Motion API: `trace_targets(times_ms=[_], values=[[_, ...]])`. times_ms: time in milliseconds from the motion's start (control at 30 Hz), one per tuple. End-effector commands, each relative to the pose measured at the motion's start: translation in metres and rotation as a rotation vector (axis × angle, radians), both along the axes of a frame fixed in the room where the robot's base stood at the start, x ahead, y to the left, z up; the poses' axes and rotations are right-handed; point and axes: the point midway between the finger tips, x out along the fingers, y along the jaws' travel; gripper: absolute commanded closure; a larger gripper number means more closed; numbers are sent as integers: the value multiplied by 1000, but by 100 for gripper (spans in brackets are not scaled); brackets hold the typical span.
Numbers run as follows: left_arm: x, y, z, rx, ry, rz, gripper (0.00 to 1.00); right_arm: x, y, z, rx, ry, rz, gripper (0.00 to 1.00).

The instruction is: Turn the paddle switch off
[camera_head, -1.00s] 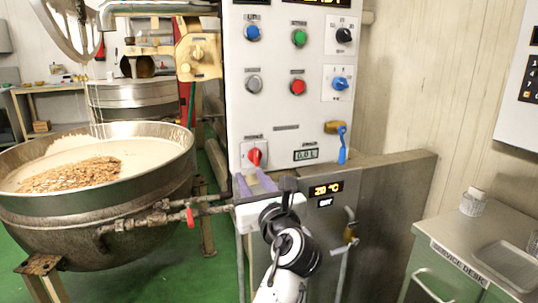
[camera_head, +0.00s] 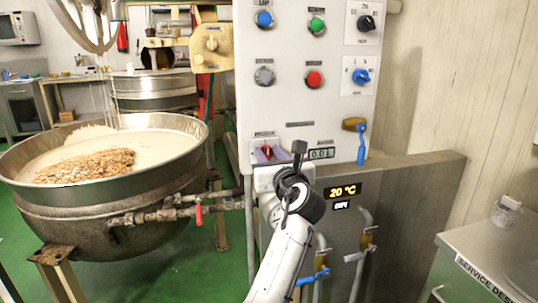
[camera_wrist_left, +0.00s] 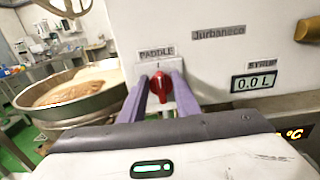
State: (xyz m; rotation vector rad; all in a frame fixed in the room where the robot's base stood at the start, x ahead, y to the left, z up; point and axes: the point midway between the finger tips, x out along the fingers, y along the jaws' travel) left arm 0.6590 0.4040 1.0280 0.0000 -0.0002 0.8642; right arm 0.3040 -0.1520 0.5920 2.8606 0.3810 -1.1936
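The paddle switch is a red rotary knob (camera_wrist_left: 161,86) under the label PADDLE (camera_wrist_left: 157,53) on the white control panel (camera_head: 300,110). The knob's grip stands close to upright in the left wrist view. My left gripper (camera_wrist_left: 160,92) is open, with one purple finger on each side of the knob. A narrow gap shows between knob and fingers; I cannot tell whether either touches it. In the head view the fingers overlap the knob and partly hide it. My right gripper is not in view.
A large kettle (camera_head: 110,185) of cream and nuts stands at left, with pipes and a red-handled valve beside it. Buttons and knobs sit above the switch. A blue lever (camera_head: 361,145) and the syrup display (camera_wrist_left: 254,82) are to its right. A service desk (camera_head: 480,265) stands at right.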

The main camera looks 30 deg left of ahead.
Motion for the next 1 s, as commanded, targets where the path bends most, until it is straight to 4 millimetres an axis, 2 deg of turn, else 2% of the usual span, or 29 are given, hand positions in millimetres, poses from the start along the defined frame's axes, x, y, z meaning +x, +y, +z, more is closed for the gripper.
trace_targets(times_ms=[233,400,767,1000], values=[[0,1,0,0,0,0,73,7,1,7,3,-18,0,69],[0,0,0,0,0,0,100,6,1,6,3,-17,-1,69],[0,1,0,-21,-23,0,100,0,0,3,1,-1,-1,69],[-2,2,1,-103,-119,0,100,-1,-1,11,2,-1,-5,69]])
